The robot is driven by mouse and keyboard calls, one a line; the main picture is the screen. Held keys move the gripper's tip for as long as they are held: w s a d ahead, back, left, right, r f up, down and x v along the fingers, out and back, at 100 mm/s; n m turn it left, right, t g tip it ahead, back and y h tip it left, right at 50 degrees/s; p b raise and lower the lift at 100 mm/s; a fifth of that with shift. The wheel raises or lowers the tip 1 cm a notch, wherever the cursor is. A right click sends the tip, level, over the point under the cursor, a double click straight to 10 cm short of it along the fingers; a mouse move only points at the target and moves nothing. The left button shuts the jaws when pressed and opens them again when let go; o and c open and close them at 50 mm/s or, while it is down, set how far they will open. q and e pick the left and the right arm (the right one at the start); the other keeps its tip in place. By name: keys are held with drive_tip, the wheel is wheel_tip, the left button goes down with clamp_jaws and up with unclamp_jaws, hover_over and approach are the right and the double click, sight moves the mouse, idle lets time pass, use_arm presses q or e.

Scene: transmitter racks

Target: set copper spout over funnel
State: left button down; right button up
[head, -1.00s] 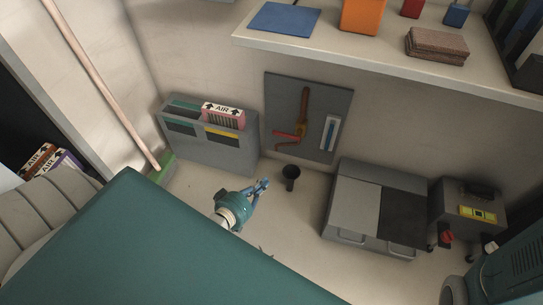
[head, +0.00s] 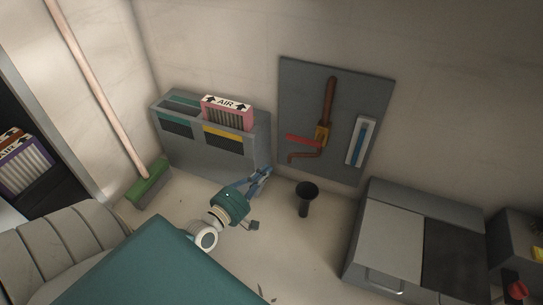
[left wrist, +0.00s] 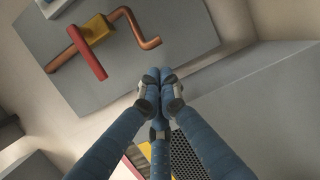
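The copper spout (head: 303,157) is a bent pipe with a brass valve and red lever, on a grey wall board (head: 364,93). It points left in the head view; the left wrist view shows its bent end (left wrist: 136,28) close by. The black funnel (head: 306,192) stands upright on the floor below the board, a little left of the spout's line to the right. My left gripper (head: 266,173) is left of the funnel and below the spout, apart from both. Its blue fingers (left wrist: 160,78) meet at the tips, with nothing seen between them. My right gripper is not seen.
A grey filter box (head: 215,155) with a pink AIR filter (head: 228,111) stands at the wall, close behind my left gripper. A grey cabinet (head: 394,228) stands right of the funnel. A green broom (head: 148,184) leans at left. Floor around the funnel is clear.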

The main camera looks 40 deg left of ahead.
sight(304, 154)
use_arm(q)
drive_tip(key=w+b, duration=0.3)
drive_tip(key=w, duration=0.5)
drive_tip(key=shift+w+b, duration=0.35)
drive_tip(key=shift+b, duration=0.05)
drive_tip(key=shift+f, duration=0.1)
